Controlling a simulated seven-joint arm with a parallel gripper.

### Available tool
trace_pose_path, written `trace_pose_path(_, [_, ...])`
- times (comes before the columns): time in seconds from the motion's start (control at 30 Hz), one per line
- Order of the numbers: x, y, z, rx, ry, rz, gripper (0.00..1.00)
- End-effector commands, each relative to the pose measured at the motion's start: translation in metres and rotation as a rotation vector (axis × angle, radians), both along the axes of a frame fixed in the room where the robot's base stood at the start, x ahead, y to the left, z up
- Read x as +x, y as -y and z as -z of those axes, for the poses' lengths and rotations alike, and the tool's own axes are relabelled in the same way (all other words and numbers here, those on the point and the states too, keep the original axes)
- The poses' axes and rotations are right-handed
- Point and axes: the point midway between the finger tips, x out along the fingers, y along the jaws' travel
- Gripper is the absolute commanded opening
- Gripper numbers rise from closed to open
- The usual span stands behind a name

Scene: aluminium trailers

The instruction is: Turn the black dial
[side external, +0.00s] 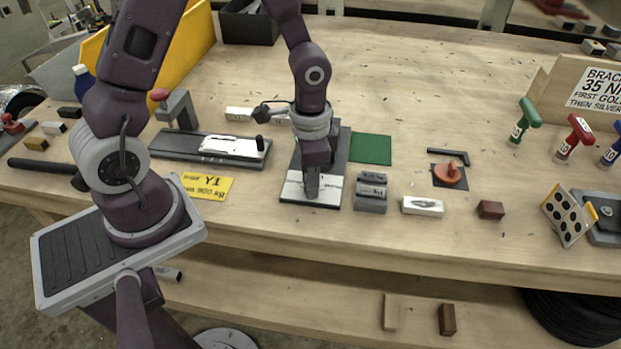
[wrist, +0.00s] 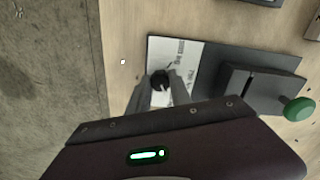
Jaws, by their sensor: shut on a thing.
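The black dial (wrist: 160,78) shows in the wrist view as a small round black knob on a white printed label (wrist: 186,55). The label lies on one end of a dark base plate (wrist: 228,60). My gripper (wrist: 159,90) points down over the label, and its two fingers are closed on the dial from both sides. In the side view my gripper (side external: 311,190) is down at the white-labelled end of the plate (side external: 331,191), and the dial is hidden behind the fingers.
A dark block with a green knob (wrist: 298,108) stands on the same plate. A grey block (side external: 371,192) sits close right, and a yellow card (side external: 208,186) lies left. A green square (side external: 371,149) is behind right. The table's front edge is close.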

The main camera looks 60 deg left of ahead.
Motion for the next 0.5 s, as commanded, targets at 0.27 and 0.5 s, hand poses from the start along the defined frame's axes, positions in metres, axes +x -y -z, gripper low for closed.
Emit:
trace_pose_path(0.27, [0.0013,-0.0001,-0.0006,0.001,0.004,0.013,0.00])
trace_pose_path(0.5, [0.0013,-0.0001,-0.0006,0.001,0.004,0.012,0.29])
